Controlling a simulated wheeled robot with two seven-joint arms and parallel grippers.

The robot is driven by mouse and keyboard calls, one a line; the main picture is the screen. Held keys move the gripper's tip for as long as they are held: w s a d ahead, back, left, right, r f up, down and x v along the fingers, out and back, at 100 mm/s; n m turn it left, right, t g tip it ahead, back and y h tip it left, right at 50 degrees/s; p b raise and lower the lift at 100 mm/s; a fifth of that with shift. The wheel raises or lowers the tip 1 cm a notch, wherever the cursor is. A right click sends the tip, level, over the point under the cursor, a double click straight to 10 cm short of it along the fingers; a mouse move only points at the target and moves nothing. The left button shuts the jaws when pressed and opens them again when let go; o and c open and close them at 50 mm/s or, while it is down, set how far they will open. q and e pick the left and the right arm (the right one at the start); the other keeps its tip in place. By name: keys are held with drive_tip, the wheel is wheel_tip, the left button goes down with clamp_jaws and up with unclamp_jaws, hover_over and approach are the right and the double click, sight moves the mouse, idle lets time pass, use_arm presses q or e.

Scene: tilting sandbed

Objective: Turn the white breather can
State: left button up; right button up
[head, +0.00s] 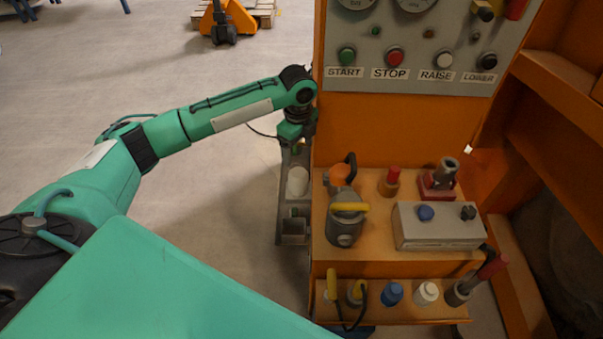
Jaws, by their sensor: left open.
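A white rounded can (297,181), which looks like the breather can, sits on the narrow grey side bracket (282,215) at the left of the orange cabinet. My left gripper (297,148) is just beyond the can in the picture, at the end of the green arm, pointing down. It is open, and I see nothing between its fingers. Its fingertips are small and partly dark, so the exact gap to the can is hard to tell. My right gripper is not in view.
The control panel (411,45) stands behind the orange shelf (380,240), which holds a grey jug (345,228) and a grey switch box (437,232). A lower ledge holds a blue-capped item (392,293) and a white-capped item (426,293).

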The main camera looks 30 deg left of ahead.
sight(298, 172)
use_arm(q)
wheel_tip(298, 172, down, 11)
drive_tip(key=shift+r+b, duration=0.15)
drive_tip(key=shift+b, duration=0.4)
drive_tip(key=shift+f, duration=0.25)
drive_tip(key=c, duration=1)
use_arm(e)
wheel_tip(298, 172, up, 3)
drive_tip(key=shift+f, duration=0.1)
